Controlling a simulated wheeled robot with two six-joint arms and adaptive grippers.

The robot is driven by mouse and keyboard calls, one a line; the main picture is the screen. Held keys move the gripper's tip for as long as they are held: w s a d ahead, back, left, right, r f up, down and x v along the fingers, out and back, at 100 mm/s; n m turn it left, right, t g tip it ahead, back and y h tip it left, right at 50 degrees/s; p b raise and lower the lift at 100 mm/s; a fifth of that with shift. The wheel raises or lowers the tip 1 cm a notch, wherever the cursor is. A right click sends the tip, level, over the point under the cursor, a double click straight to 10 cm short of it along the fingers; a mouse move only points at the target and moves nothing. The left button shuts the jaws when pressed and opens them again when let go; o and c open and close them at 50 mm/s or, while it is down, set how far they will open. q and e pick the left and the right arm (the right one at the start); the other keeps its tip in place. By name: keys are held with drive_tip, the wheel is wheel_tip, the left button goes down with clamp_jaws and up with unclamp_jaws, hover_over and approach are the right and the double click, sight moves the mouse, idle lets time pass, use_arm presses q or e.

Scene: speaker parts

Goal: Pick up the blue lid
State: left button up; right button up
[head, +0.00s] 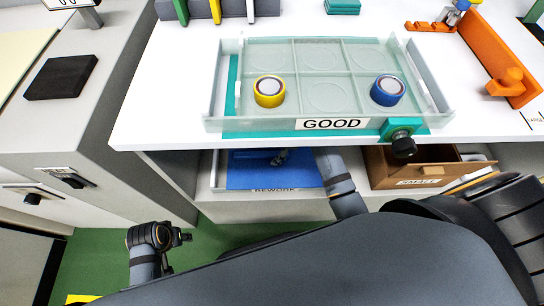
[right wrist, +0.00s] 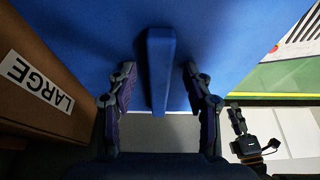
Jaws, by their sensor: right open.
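A thick blue bar-shaped piece (right wrist: 160,70), seen edge-on, stands out from a blue surface in the right wrist view; it may be the blue lid. My right gripper (right wrist: 159,78) is open with one finger on each side of it, with gaps showing between. In the head view my right gripper (head: 280,157) is small and partly hidden beneath the table edge, over the blue REWORK tray (head: 236,178). My left gripper (head: 178,238) is low at the left, away from the tray; its jaws are too small to tell.
A clear tray marked GOOD (head: 240,124) sits on the white table with a yellow-ringed part (head: 269,91) and a blue-ringed part (head: 387,91). A brown wooden drawer (head: 395,168) stands right of the REWORK tray. A brown LARGE wall (right wrist: 45,85) is close left in the wrist view.

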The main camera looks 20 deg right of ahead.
clamp_jaws()
idle(0.3)
drive_tip(key=shift+r, duration=0.15)
